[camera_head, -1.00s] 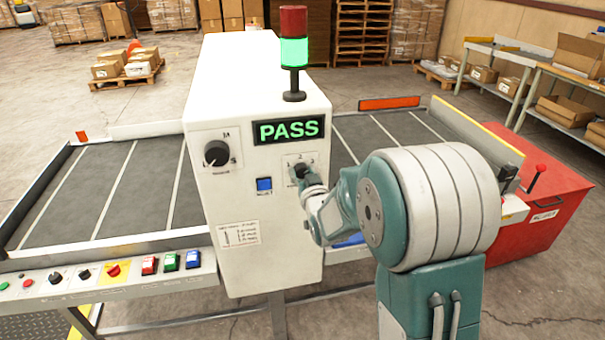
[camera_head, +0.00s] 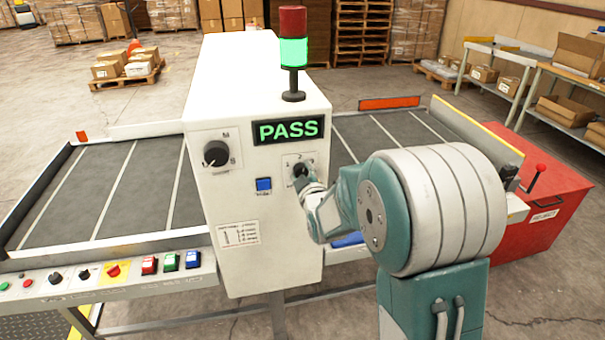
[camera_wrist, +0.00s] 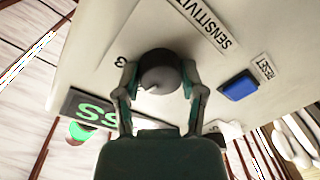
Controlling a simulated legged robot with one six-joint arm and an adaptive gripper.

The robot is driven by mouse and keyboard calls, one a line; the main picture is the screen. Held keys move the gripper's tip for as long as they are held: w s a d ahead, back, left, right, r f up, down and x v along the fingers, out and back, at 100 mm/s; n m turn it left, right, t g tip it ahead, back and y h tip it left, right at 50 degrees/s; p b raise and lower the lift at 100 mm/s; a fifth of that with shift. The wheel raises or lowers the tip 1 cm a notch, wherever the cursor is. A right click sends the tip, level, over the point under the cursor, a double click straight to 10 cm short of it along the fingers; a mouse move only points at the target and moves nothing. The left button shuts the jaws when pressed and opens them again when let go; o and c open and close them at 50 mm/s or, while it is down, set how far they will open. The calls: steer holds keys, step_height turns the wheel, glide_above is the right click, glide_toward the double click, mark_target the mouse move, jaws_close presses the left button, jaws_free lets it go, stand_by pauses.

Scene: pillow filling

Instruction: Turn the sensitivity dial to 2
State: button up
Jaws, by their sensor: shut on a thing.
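The dark round sensitivity dial (camera_head: 301,170) is on the front of the white cabinet, below the green PASS display. My gripper (camera_head: 304,180) is at the dial and partly covers it. In the wrist view, the dial (camera_wrist: 160,68) sits between the two fingers of my gripper (camera_wrist: 159,78), which is shut on it. The word SENSITIVITY and a figure 3 show on the plate beside it. A small light mark shows on the knob, but which figure it points to cannot be told. The 2 is not readable in the wrist view.
A second, larger dial (camera_head: 216,154) is at the cabinet's left. A blue reset button (camera_head: 264,184) sits between the dials and shows in the wrist view (camera_wrist: 238,87). Conveyor belts (camera_head: 95,195) flank the cabinet; a red bin (camera_head: 545,215) stands at right.

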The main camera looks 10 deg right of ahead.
steer(key=shift+a+n, duration=0.1)
steer(key=shift+n, duration=1.1)
steer(key=o, duration=1.1)
steer(key=shift+a, duration=0.1)
steer(key=shift+o, duration=0.2)
steer(key=s, duration=1.2)
steer(key=shift+r, duration=0.2)
steer(key=shift+w, duration=0.1)
